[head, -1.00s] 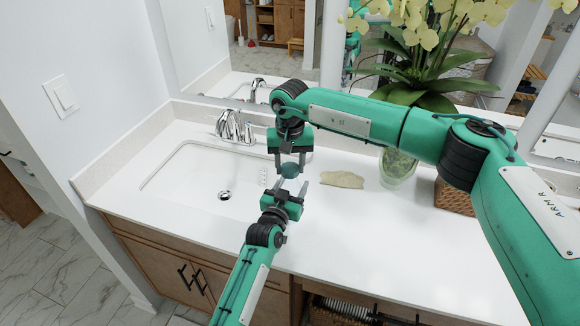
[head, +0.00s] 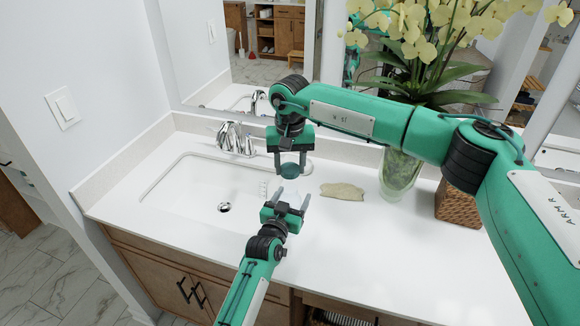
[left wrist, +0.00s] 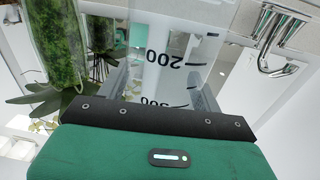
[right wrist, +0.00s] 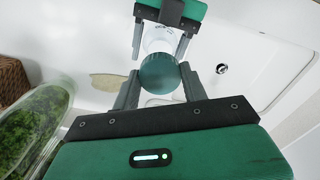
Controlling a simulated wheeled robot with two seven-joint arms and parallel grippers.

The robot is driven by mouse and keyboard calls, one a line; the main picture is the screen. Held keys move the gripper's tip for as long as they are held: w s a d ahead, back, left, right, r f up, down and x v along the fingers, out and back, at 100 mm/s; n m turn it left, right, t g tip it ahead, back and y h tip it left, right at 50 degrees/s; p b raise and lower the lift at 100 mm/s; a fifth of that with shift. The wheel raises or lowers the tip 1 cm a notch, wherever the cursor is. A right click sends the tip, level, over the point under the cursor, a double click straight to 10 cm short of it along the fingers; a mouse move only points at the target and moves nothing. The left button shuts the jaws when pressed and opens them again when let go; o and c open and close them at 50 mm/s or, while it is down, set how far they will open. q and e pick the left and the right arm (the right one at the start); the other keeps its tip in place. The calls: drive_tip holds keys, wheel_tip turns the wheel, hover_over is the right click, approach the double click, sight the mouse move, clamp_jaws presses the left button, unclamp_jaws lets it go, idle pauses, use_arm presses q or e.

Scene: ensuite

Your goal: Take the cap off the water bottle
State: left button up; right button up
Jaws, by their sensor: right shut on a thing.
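The water bottle is clear with black volume marks. In the left wrist view the bottle (left wrist: 170,55) stands large in front of my left gripper, between its spread fingers. In the right wrist view the bottle (right wrist: 159,40) shows behind its round teal cap (right wrist: 160,73). My right gripper (head: 291,172) points down and is shut on the cap (head: 290,171). My left gripper (head: 292,197) is below and nearer the front, fingers apart, with gaps beside the bottle in the right wrist view. I cannot tell whether cap and bottle still touch.
The white sink (head: 180,195) and chrome faucet (head: 236,138) lie to the left. A beige flat object (head: 342,191) lies on the counter. A glass vase (head: 399,172) with orchids and a woven basket (head: 456,205) stand to the right. The front counter is clear.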

use_arm(q)
drive_tip(key=shift+o, duration=1.1)
drive_tip(key=shift+s, duration=0.1)
